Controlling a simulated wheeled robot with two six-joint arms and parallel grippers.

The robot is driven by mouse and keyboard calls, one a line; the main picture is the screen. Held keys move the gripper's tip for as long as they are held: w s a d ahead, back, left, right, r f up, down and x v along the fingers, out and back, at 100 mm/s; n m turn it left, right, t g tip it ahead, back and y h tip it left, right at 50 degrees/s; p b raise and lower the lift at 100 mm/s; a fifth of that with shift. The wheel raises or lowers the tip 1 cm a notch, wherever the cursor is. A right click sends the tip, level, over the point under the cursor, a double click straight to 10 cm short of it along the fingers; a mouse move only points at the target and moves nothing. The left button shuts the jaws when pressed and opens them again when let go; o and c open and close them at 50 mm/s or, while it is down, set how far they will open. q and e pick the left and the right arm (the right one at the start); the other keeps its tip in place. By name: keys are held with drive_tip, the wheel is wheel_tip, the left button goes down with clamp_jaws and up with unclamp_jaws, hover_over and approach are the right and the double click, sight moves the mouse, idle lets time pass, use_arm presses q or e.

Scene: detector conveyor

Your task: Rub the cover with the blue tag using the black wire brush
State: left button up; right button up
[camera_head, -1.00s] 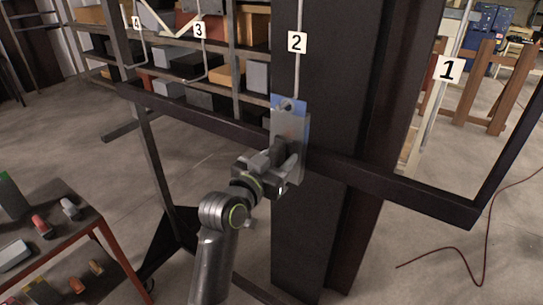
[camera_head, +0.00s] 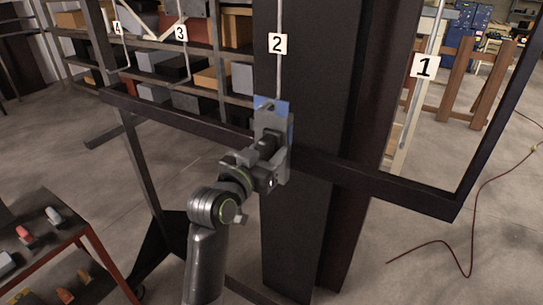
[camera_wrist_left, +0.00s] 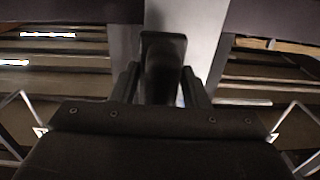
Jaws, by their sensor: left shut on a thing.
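The cover (camera_head: 271,123) is a grey plate with a blue tag (camera_head: 284,105) showing behind its top and right edge. It hangs under the rod labelled 2, in front of a dark column. It also shows in the left wrist view as a pale upright plate (camera_wrist_left: 207,40). My left gripper (camera_head: 266,155) is at the lower half of the cover, shut on a dark thing that looks like the black wire brush (camera_wrist_left: 163,65). The brush is between the fingers, facing the plate; its bristles are hidden, and I cannot tell whether they touch. My right gripper is not in view.
A dark frame bar (camera_head: 390,189) crosses beside the cover. Hanging labels 1 (camera_head: 424,65), 3 (camera_head: 181,34) and 4 (camera_head: 117,28) are around it. Shelves with boxes stand behind. A low cart (camera_head: 62,233) with small items is at lower left. A cable lies on the right floor.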

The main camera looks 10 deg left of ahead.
use_arm(q)
drive_tip(key=w+a, duration=0.2)
drive_tip(key=a, duration=0.4)
drive_tip(key=shift+f, duration=0.15)
drive_tip(key=shift+d, duration=0.1)
idle(0.3)
drive_tip(key=shift+v, duration=2.95)
drive_tip(key=v, duration=0.3)
drive_tip(key=shift+w, duration=0.1)
